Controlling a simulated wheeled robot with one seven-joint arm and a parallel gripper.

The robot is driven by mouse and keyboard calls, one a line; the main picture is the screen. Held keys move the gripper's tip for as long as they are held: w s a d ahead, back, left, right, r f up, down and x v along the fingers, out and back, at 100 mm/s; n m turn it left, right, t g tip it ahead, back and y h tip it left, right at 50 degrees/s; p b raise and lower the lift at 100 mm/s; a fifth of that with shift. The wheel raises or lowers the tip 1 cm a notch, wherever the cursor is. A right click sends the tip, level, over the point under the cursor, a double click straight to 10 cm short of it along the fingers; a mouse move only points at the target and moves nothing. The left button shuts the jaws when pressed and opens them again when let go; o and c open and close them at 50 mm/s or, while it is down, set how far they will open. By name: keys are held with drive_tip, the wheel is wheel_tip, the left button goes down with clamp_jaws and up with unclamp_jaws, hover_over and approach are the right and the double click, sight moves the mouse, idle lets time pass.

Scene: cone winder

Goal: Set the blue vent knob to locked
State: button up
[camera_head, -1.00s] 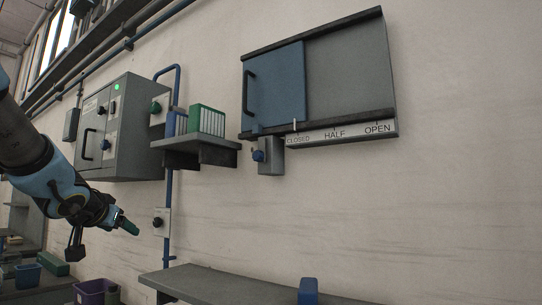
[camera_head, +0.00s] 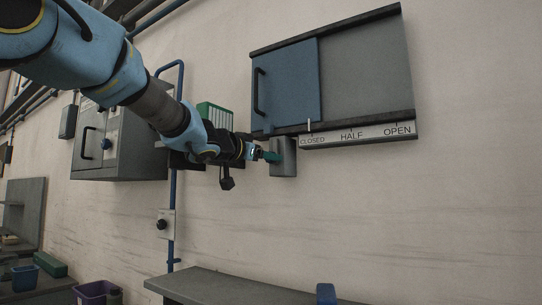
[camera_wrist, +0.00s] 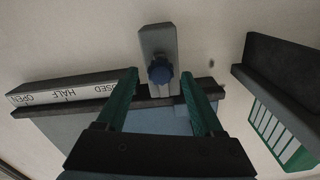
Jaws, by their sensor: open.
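The blue vent knob (camera_wrist: 160,69) sits on a grey block (camera_wrist: 157,42) below the sliding vent panel (camera_head: 287,82). In the wrist view the knob shows between and beyond the tips of my open gripper (camera_wrist: 163,88), whose two green fingers are apart with nothing between them. In the head view my gripper (camera_head: 268,156) is at the block (camera_head: 284,157), and it hides the knob there. I cannot tell whether the fingers touch the knob. The panel's pointer (camera_head: 309,126) stands at CLOSED on the label strip (camera_head: 355,135).
A shelf (camera_wrist: 290,70) with a green-and-white item (camera_wrist: 280,138) is close beside my gripper. A grey cabinet (camera_head: 90,150) is on the wall at the left. A dark knob (camera_head: 161,225) is on a lower wall plate. A bench (camera_head: 230,287) is below. The wall at right is bare.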

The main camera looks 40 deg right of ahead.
sight(273, 151)
drive_tip(key=shift+x, duration=1.55)
clamp_jaws()
